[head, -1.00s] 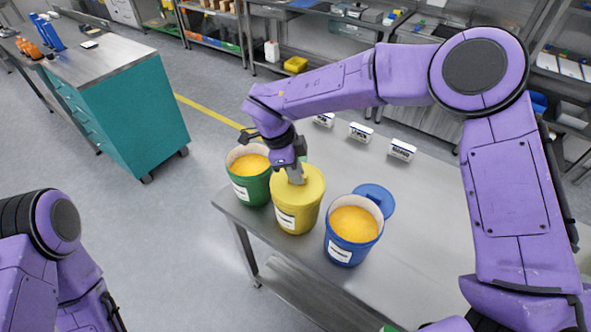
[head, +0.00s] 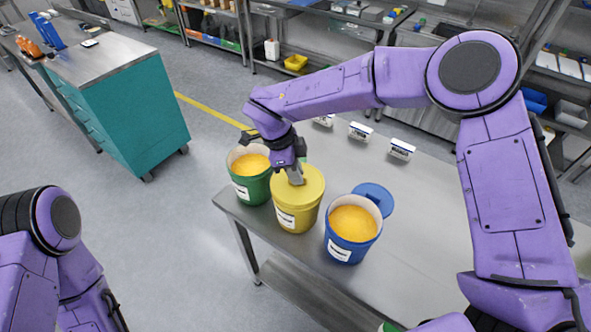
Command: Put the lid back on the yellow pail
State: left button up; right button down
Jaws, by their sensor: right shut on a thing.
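The yellow pail (head: 298,216) stands upright on the steel table between the green and blue pails. The yellow lid (head: 311,184) lies over the pail's mouth and looks about level. I cannot tell whether it is pressed fully down. My right gripper (head: 295,178) points down at the top of the lid and is shut on it, on a part its fingers hide. The left arm shows at the lower left, but its gripper is out of the picture.
The green pail (head: 254,188) and the blue pail (head: 345,248) are open with orange contents. The blue lid (head: 375,198) rests beside the blue pail. Small white labelled boxes (head: 401,149) stand along the table's (head: 430,215) back. A teal cabinet (head: 130,120) stands at left.

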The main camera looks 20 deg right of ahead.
jog(key=c, duration=0.6)
grip_release()
notch_tip(320, 180, up, 3)
jog(key=p, duration=0.2)
jog(key=shift+f+p, duration=0.1)
jog(key=shift+p, duration=0.3)
jog(key=shift+r, duration=2.1)
jog(key=shift+c, duration=0.2)
grip_shut()
